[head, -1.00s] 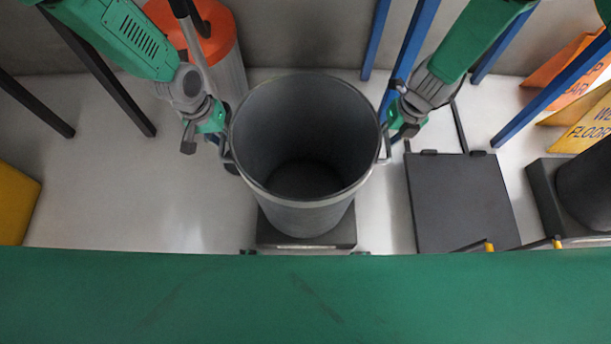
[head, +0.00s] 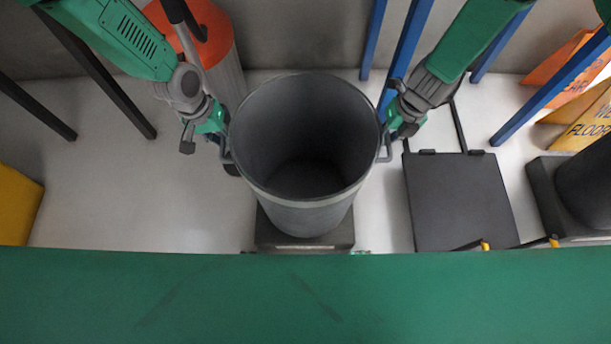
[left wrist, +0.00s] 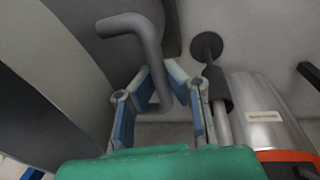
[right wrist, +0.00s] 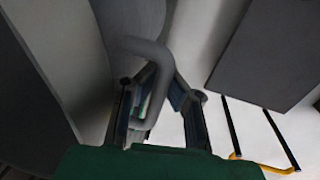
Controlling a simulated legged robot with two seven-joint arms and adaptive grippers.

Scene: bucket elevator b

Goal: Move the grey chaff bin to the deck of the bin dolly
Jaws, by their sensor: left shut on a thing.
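The grey chaff bin (head: 303,205) is a tall open cylinder, upright and empty-looking, in the middle of the head view. My left gripper (head: 217,135) is shut on its left-side handle, which shows between the fingers in the left wrist view (left wrist: 160,85). My right gripper (head: 390,135) is at the opposite handle, which passes between its close-set fingers in the right wrist view (right wrist: 158,80). A flat dark deck with a thin bar behind it, seemingly the bin dolly (head: 462,205), lies empty to the right. The bin's underside is hidden.
A low dark platform (head: 345,238) shows beneath the bin. A dark container on a base (head: 585,190) and yellow and orange signs (head: 580,125) stand at right. Blue posts (head: 405,55) rise behind. A green band (head: 300,295) crosses the front. Floor left of the bin is clear.

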